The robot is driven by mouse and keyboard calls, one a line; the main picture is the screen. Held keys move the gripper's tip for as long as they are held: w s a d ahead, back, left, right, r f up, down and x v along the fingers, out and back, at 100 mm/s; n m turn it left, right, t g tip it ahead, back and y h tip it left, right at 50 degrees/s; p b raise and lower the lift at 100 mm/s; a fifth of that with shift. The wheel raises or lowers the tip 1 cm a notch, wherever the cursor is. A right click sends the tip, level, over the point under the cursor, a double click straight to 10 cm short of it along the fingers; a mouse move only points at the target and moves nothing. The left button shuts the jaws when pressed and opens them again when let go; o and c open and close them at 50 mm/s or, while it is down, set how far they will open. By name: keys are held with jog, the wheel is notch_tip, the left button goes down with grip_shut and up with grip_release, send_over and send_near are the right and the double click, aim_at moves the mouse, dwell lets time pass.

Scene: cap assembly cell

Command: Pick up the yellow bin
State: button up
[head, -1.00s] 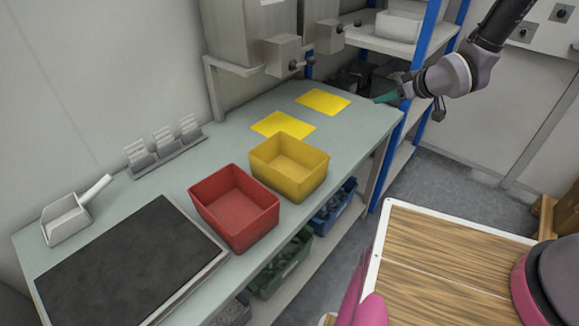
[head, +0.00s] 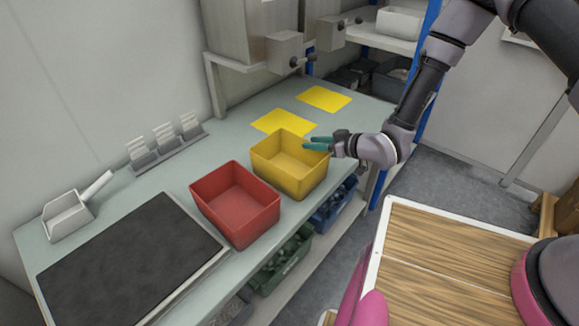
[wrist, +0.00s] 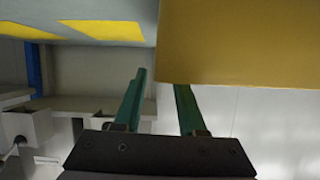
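The yellow bin (head: 285,177) stands upright on the grey-green table, just right of the red bin (head: 235,208). My gripper (head: 304,143) is at the bin's far right rim in the head view, its two teal fingers pointing left over the rim corner. In the wrist view the fingers (wrist: 158,80) are spread apart, and the bin's yellow wall (wrist: 240,45) fills the upper right. That wall hides the tip of the right finger. The left finger shows just left of the wall. I cannot tell whether either finger touches the bin.
Two yellow mats (head: 324,98) lie on the table behind the bin. A black mat tray (head: 130,265), a white scoop (head: 68,218) and a small rack (head: 165,145) are at the left. Dispensers (head: 285,48) hang above the back. Blue and green bins (head: 333,205) sit below.

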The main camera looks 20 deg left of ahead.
aim_at(303, 140)
jog(key=x, duration=0.5)
jog(key=shift+w, duration=0.3)
grip_shut()
dwell(1.1)
